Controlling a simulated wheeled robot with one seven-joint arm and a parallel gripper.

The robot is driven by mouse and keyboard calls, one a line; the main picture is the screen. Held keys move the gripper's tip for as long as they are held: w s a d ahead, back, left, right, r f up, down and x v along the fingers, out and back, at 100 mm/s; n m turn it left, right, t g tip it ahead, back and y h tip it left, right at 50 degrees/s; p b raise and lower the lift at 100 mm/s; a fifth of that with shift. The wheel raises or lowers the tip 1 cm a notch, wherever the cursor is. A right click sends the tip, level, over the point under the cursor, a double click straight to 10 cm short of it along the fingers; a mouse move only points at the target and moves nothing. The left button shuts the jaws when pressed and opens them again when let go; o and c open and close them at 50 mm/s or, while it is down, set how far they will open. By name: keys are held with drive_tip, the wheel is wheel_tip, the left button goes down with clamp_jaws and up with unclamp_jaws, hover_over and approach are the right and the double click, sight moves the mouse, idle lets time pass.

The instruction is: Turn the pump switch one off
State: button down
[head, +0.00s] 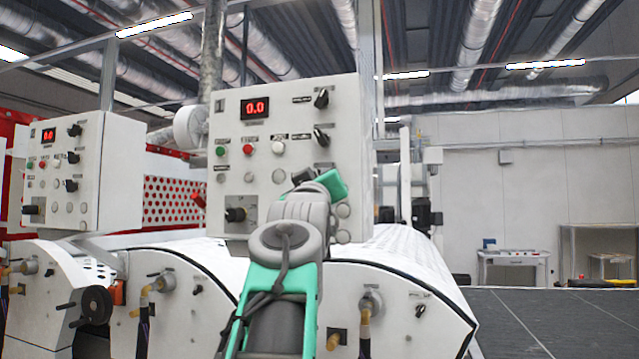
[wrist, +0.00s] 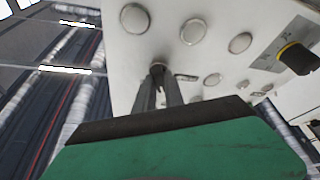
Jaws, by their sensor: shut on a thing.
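The control panel (head: 235,165) is a pale upright box with a red 0.0 display. Two black rotary switches show at its right, the upper switch (head: 321,97) and the middle switch (head: 321,137). My gripper (head: 304,176) reaches the panel just below them. In the wrist view my gripper's two dark fingers (wrist: 159,76) are shut on a small switch knob against the panel face. The fingers hide most of that knob. Labels are too small to read, so I cannot tell which switch is pump switch one.
Round buttons (wrist: 193,31) lie close around the fingers. A larger black knob (head: 236,214) sits at the panel's lower left. A second similar panel (head: 100,160) stands at the left. White machine housings (head: 390,295) lie below. Open floor (head: 560,320) shows at right.

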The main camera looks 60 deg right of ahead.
drive_tip(key=shift+r+n+t, duration=0.1)
drive_tip(key=shift+n+t, duration=0.2)
drive_tip(key=shift+n, duration=0.5)
drive_tip(key=c, duration=1.4)
unclamp_jaws()
drive_tip(key=shift+c, duration=0.2)
drive_tip(key=b+v, duration=0.3)
drive_tip(key=v, duration=0.4)
drive_tip(key=shift+s+a+b, duration=0.2)
drive_tip(key=shift+a+b, duration=0.15)
